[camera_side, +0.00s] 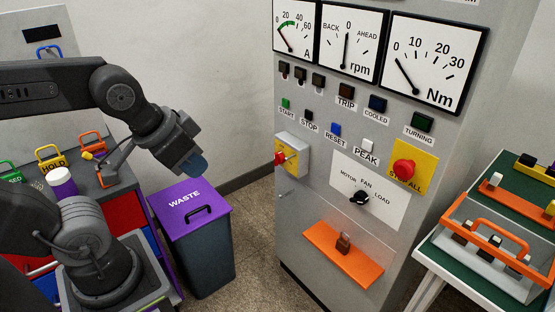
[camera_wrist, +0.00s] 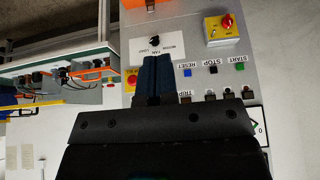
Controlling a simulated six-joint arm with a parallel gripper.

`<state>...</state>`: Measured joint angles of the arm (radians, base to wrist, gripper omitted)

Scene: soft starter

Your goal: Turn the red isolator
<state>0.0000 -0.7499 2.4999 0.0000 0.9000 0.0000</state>
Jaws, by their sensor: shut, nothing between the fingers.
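The red isolator (camera_side: 281,158) is a red rotary handle on a yellow plate, on a grey box at the left edge of the grey panel. In the wrist view the isolator (camera_wrist: 227,21) is at the upper right, and the picture there is upside down. My gripper (camera_side: 190,168) points down and right, in the air left of the panel and above the waste bin. It is apart from the isolator. Its blue fingers (camera_wrist: 154,78) are shut and empty, and cover part of the panel in the wrist view.
The panel has a red stop-all button (camera_side: 404,170), a black selector knob (camera_side: 359,196) and an orange plate (camera_side: 342,254) low down. A purple-lidded waste bin (camera_side: 195,205) stands left of it. A trolley with an orange-handled tray (camera_side: 490,250) is at the right.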

